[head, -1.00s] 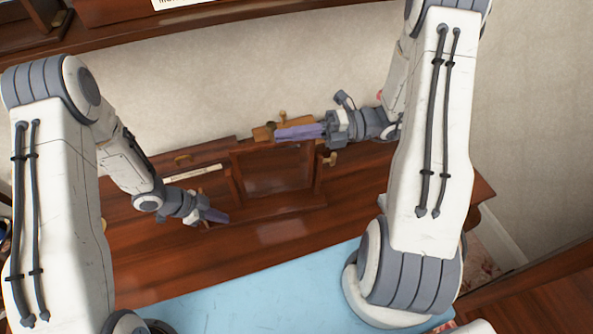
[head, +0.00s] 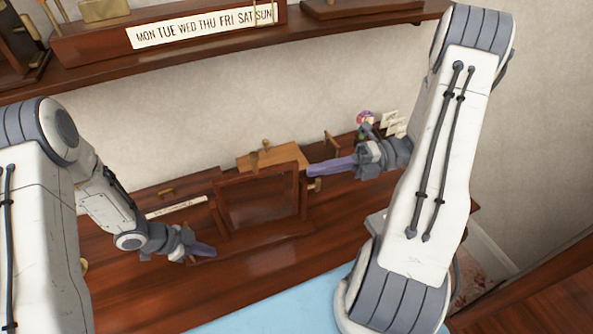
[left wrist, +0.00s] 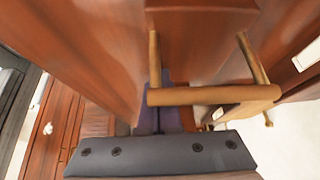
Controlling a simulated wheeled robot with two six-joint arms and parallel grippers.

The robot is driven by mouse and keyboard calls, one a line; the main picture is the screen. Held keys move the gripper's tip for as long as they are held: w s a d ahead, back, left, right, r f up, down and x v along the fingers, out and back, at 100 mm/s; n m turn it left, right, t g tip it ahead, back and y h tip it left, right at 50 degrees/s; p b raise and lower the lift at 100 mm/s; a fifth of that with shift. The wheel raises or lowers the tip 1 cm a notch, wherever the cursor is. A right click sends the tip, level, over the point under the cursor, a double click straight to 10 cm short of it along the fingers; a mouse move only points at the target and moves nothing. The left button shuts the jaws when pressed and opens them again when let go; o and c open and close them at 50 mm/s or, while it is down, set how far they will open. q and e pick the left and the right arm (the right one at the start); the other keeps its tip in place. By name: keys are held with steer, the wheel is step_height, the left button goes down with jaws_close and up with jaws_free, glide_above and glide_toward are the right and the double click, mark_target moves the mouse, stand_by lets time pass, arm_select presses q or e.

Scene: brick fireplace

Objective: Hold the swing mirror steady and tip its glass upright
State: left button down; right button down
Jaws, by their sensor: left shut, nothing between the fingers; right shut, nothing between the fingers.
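The swing mirror (head: 262,203) stands on the wooden desk in the head view, a dark glass in a reddish wooden frame between side posts. Its glass looks near upright, but the exact tilt is hard to tell. A small knob (head: 315,184) shows at its right side. My left gripper (head: 212,250) is shut and empty, low in front of the mirror's left side. In the left wrist view its purple fingers (left wrist: 160,118) are partly hidden behind a brass-coloured bar handle. My right gripper (head: 311,170) is shut and empty beside the mirror's upper right corner; contact is unclear.
A light wooden piece (head: 272,158) shows behind the mirror. A labelled strip (head: 177,207) lies to its left. A shelf with a weekday board (head: 205,25) runs above. A blue mat (head: 300,308) covers the front of the desk. Small items (head: 393,124) stand behind my right gripper.

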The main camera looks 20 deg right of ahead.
arm_select(q)
steer(key=shift+s+f, duration=0.2)
arm_select(e)
steer(key=shift+s+d, duration=0.15)
steer(key=shift+d, duration=0.55)
arm_select(q)
steer(key=shift+r, duration=0.15)
arm_select(e)
steer(key=shift+r, duration=0.1)
